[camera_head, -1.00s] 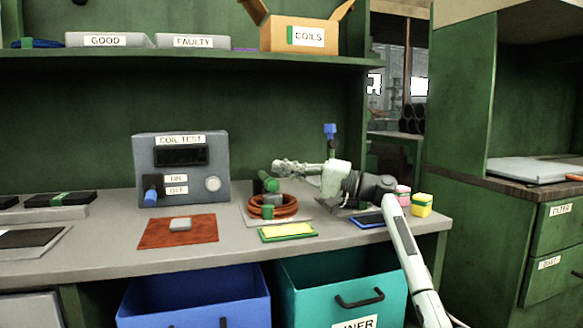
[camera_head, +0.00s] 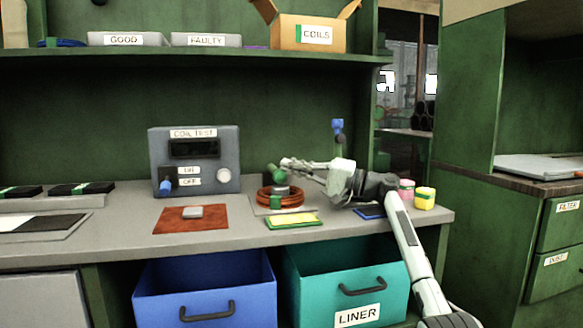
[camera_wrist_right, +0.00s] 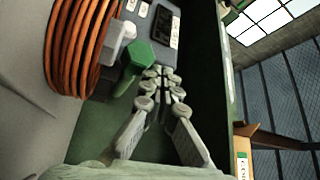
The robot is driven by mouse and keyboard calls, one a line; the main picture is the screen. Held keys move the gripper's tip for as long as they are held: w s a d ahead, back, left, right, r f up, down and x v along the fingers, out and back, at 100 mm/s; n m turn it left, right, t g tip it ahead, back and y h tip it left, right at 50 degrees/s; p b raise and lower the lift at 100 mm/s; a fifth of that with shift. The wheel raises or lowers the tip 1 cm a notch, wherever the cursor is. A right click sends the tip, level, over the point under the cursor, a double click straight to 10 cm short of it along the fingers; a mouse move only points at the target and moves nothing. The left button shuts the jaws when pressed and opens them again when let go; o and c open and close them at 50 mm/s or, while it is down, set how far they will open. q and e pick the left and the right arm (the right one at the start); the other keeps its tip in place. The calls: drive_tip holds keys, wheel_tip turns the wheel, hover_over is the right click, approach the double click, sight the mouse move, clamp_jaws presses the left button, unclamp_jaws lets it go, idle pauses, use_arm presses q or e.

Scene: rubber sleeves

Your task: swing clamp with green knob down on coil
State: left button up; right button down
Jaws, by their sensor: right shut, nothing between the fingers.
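The copper-coloured coil (camera_head: 281,198) lies on a pale plate on the bench; it also fills the upper left of the right wrist view (camera_wrist_right: 80,48). The clamp's green knob (camera_head: 275,173) shows just above and behind the coil, with a grey piece at the coil's top. In the right wrist view the green knob (camera_wrist_right: 138,55) is beside the coil. My right gripper (camera_head: 285,163) is shut and empty, its tips close to the knob; contact cannot be told. Its closed fingertips (camera_wrist_right: 161,73) show in the wrist view. My left gripper is not in view.
The coil test box (camera_head: 193,160) stands behind and left of the coil. A blue-knobbed upright (camera_head: 337,126) rises behind my right arm. A yellow pad (camera_head: 294,221) lies in front of the coil, and pink and yellow spools (camera_head: 424,198) stand at right.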

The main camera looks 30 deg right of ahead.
drive_tip(key=v, duration=0.7)
drive_tip(key=shift+s+d, duration=0.1)
drive_tip(key=shift+s, duration=0.1)
idle(0.4)
